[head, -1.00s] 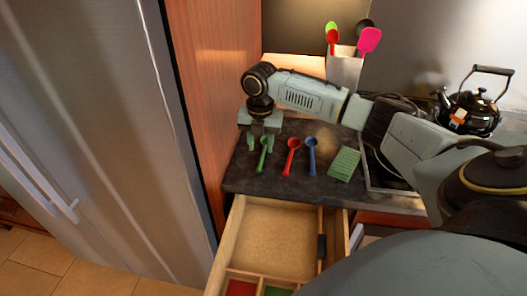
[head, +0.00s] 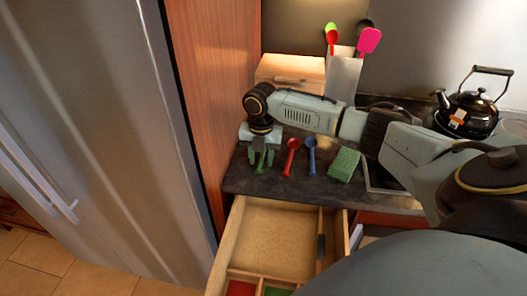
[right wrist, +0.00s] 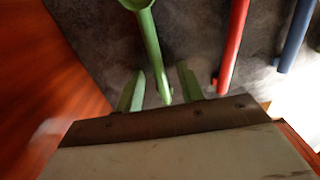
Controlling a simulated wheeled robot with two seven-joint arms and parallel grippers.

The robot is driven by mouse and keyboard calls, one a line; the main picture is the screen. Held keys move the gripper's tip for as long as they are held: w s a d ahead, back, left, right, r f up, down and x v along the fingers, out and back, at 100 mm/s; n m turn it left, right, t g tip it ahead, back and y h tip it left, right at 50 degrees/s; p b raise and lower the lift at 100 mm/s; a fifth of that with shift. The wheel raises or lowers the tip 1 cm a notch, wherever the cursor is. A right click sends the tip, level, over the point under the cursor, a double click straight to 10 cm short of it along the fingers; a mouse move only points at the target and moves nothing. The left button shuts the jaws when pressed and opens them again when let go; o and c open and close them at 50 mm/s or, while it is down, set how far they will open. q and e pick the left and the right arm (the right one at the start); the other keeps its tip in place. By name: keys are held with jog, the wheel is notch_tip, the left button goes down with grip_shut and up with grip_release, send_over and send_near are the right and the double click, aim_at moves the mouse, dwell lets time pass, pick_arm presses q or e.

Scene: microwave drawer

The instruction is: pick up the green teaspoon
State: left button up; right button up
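The green teaspoon (head: 260,168) lies on the dark countertop, leftmost of three spoons. My right gripper (head: 261,158) is over it, pointing down, and hides part of it in the head view. The right wrist view shows the green teaspoon (right wrist: 151,45) with its bowl at the top edge. Its handle end lies between the two parted green fingertips of my right gripper (right wrist: 160,85), with gaps on both sides. The gripper is open and holds nothing. My left gripper is not in view.
A red spoon (head: 291,158) and a blue spoon (head: 311,157) lie right of the green one, then a green ridged block (head: 344,164). A wooden panel (head: 205,90) stands close on the left. An open drawer (head: 275,240) is below the counter. A kettle (head: 468,112) stands right.

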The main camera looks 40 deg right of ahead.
jog(key=shift+c, duration=0.5)
grip_shut()
